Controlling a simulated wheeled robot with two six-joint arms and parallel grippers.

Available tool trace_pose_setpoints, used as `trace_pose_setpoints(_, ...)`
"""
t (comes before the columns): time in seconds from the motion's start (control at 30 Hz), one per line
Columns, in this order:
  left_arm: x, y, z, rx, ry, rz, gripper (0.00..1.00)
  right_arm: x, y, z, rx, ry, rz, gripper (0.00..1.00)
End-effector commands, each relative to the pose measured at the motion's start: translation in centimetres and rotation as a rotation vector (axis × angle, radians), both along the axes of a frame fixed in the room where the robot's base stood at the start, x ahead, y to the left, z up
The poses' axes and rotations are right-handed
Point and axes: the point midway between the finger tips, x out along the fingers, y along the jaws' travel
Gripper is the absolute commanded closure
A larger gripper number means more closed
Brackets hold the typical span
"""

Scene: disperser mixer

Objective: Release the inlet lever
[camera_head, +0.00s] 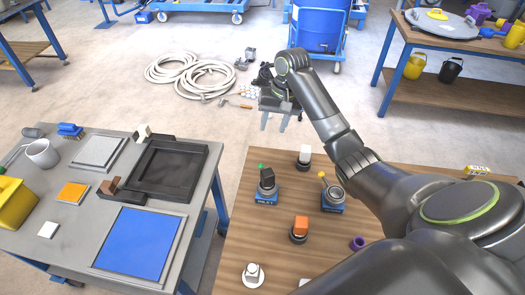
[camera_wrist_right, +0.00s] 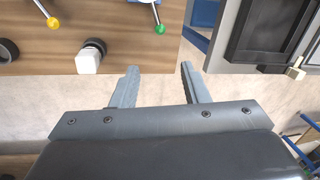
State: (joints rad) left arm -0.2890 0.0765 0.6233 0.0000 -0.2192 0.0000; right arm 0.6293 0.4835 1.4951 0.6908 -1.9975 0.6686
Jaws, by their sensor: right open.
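Two small levers on blue bases stand on the wooden table. One lever has a green tip (camera_head: 261,166), the other a yellow tip (camera_head: 322,175). Their base labels are too small to read surely, so I cannot tell which is the inlet lever. In the right wrist view, the green tip (camera_wrist_right: 160,29) and yellow tip (camera_wrist_right: 53,22) show near the top edge. My right gripper (camera_head: 274,124) is open and empty, beyond the table's far edge and clear of both levers. Its two fingers (camera_wrist_right: 159,70) are spread apart in the wrist view. My left gripper is not in view.
The wooden table (camera_head: 232,262) also holds a white-topped knob (camera_head: 305,152), an orange-topped knob (camera_head: 300,225) and a purple piece (camera_head: 357,243). A grey table (camera_head: 75,222) with a black tray (camera_head: 165,170) stands left, across a narrow gap. Hoses (camera_head: 205,78) lie on the floor.

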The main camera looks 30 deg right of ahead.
Motion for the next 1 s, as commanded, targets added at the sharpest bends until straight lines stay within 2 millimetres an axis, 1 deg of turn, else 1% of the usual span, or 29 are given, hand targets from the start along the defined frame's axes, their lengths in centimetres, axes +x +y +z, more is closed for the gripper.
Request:
trace_pose_setpoints(0.03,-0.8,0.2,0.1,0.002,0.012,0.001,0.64,0.0,0.1,-0.5,0.002,0.004,0.0,0.59)
trace_pose_setpoints(0.1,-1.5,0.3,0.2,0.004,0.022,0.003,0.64,0.0,0.3,-1.4,0.003,0.006,0.0,0.59)
trace_pose_setpoints(0.17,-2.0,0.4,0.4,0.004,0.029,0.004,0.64,0.0,0.5,-2.4,0.003,0.006,0.0,0.59)
trace_pose_setpoints(0.27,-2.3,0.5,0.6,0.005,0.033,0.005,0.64,0.2,0.9,-4.5,0.005,0.007,0.0,0.59)
trace_pose_setpoints(0.43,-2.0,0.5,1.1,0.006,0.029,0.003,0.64,0.5,1.5,-8.2,0.002,0.007,0.0,0.59)
trace_pose_setpoints(0.6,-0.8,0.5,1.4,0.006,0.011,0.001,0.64,0.8,2.2,-11.8,0.001,0.006,0.0,0.59)
trace_pose_setpoints(0.7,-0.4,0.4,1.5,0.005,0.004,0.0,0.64,1.0,2.5,-13.6,0.002,0.006,0.001,0.59)
trace_pose_setpoints(0.83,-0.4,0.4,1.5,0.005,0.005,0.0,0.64,1.2,2.8,-15.3,0.0,0.003,0.001,0.59)
trace_pose_setpoints(1.0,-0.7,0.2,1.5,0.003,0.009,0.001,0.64,1.3,2.9,-16.4,0.0,0.002,0.001,0.59)
